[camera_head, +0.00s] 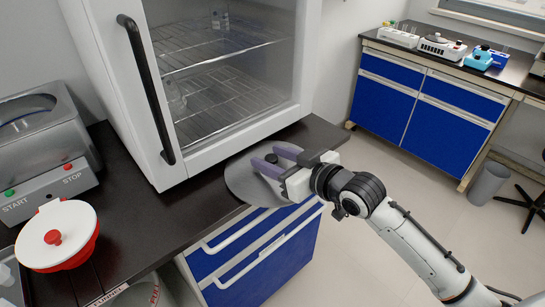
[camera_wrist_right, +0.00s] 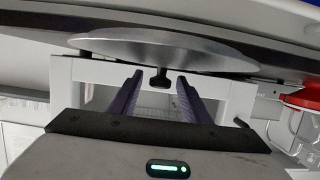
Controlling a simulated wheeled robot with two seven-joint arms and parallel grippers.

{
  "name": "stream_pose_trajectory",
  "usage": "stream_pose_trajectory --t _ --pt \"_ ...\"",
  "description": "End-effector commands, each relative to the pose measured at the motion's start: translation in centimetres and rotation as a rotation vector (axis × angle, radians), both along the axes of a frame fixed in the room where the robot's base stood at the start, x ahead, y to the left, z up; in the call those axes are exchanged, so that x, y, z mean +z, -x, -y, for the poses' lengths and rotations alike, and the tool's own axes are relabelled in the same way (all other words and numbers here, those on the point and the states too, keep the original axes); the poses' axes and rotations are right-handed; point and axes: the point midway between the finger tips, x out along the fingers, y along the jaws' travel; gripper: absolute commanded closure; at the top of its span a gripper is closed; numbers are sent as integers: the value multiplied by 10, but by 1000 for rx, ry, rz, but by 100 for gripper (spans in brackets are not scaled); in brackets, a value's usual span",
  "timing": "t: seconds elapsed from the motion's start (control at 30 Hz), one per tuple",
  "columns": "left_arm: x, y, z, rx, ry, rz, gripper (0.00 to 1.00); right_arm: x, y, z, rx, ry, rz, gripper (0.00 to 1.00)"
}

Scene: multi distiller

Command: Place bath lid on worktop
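The bath lid (camera_head: 243,182) is a round grey metal disc with a black knob (camera_head: 271,158). It is at the right front part of the dark worktop (camera_head: 150,215), in front of the white cabinet, and appears to rest there, partly over the edge. My right gripper (camera_head: 277,163) is open, its purple fingers either side of the knob. In the right wrist view the lid (camera_wrist_right: 165,52) spans the top, and its knob (camera_wrist_right: 159,78) sits between the fingertips with gaps on both sides. My left gripper is not in view.
A glass-fronted white cabinet (camera_head: 160,170) stands close behind the lid. A grey bath with START and STOP buttons (camera_head: 45,185) and a red container with a white lid (camera_head: 58,235) are at the left. Worktop between them and the lid is clear.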

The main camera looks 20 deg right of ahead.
Motion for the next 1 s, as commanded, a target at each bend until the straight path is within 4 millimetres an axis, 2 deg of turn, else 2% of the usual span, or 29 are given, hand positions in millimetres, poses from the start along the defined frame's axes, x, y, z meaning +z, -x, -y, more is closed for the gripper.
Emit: stream_pose_trajectory --t 0.37,0.47,0.8,1.0 --pt "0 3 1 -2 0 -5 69 3 4 2 -1 2 -1 57" --pt "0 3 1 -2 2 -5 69 6 17 7 -1 2 -2 57" --pt "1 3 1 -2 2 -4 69 28 83 29 2 4 -3 57" --pt "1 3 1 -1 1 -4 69 35 103 37 0 1 -2 57"
